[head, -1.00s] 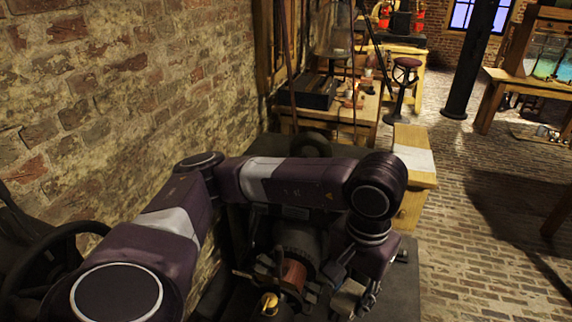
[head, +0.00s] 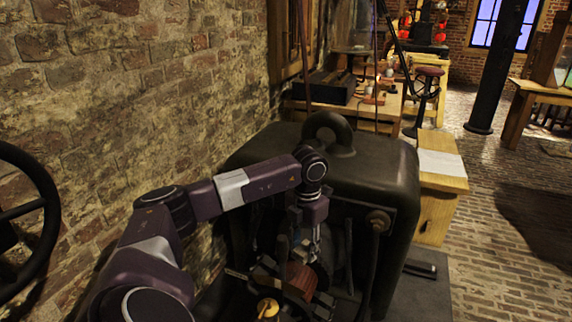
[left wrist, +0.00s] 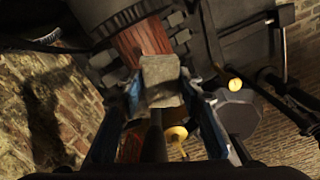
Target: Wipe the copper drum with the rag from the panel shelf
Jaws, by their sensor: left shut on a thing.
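The copper drum (head: 298,278) is a reddish-brown cylinder low in the dark machine in the head view. It also shows at the top of the left wrist view (left wrist: 143,40), between dark segments. My left gripper (head: 303,246) points down just above and behind the drum. In the left wrist view, its blue-edged fingers are shut on the grey-beige rag (left wrist: 161,82), a small folded block. The rag overlaps the drum's lower edge there; I cannot tell whether they touch. The rag is hard to make out in the head view. My right gripper is out of view.
The black machine housing (head: 360,165) with a ring on top stands around the drum. A yellow knob (head: 267,308) sits just in front of the drum. A brick wall (head: 130,90) is at left, a wooden cabinet (head: 432,215) at right. Open brick floor lies further right.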

